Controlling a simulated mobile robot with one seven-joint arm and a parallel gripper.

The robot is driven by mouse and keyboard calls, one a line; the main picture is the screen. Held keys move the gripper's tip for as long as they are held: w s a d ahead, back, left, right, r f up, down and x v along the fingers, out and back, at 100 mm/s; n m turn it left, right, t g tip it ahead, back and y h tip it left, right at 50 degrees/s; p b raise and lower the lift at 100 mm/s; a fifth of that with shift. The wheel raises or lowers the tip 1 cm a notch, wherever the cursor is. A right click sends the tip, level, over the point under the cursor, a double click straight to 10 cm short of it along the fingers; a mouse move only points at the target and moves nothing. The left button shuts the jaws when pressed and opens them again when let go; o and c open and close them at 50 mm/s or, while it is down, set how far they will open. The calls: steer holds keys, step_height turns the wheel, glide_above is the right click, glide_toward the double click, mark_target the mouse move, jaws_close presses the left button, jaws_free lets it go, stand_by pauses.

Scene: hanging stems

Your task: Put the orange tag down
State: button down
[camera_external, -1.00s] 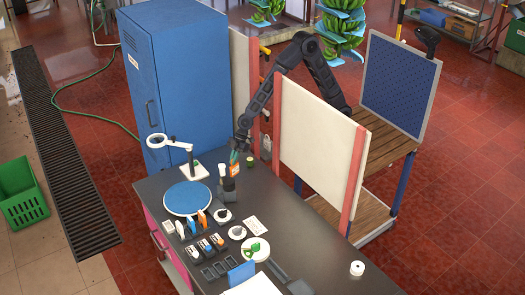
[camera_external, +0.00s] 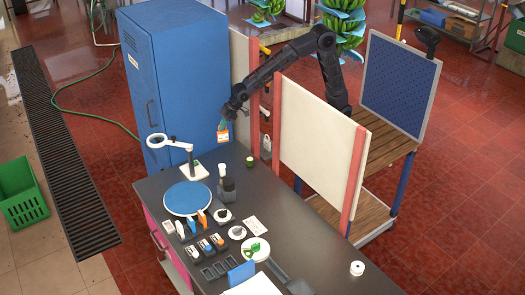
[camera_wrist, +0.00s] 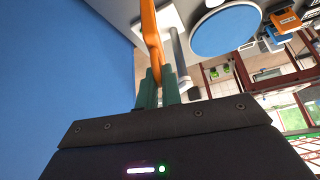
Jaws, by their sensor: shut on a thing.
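My gripper (camera_external: 224,125) is shut on an orange tag (camera_external: 223,136), which hangs below the fingers in front of the blue cabinet, above the far end of the dark table. In the wrist view the green fingers (camera_wrist: 158,88) pinch the tag (camera_wrist: 152,35), which shows nearly edge-on. Another orange piece (camera_external: 201,217) stands in the row of small items on the table; an orange-topped item also shows at the upper right of the wrist view (camera_wrist: 287,20).
The blue cabinet (camera_external: 185,60) is close behind my gripper. A cream panel (camera_external: 315,140) stands beside my arm.

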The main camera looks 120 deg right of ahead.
step_height(320, 180, down, 18)
steer(key=d+m, duration=0.1)
steer(key=shift+s+d+h, duration=0.25)
steer(key=shift+d+h, duration=0.15)
stand_by(0.5)
steer(key=c, duration=1.6)
jaws_free()
